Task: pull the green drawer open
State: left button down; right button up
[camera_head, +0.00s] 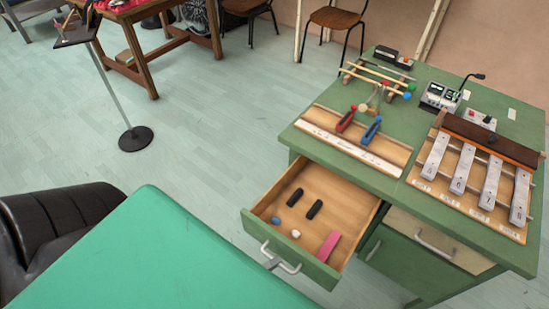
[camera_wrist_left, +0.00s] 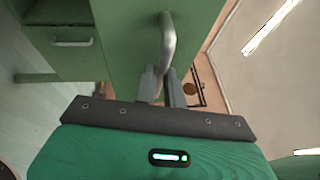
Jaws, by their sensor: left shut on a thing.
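The green drawer (camera_head: 321,273) stands well out of the green desk in the head view, with its wooden inside showing. Two black pieces, a blue lump, a white lump and a pink block lie in it. A metal bar handle (camera_head: 290,267) is on its front. In the left wrist view the handle (camera_wrist_left: 168,42) runs up from between the fingers (camera_wrist_left: 163,86) against the green drawer front. My right gripper is in neither view.
The green desktop (camera_head: 437,75) carries metal chime bars (camera_head: 462,172), a wooden tray (camera_head: 350,143) and small devices. A lower cabinet handle (camera_head: 435,247) is right of the drawer. A black chair (camera_head: 60,222) stands at left.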

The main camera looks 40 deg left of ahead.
pick_arm(q)
jog(key=c, duration=1.5)
grip_release()
jog(key=shift+s, duration=0.1)
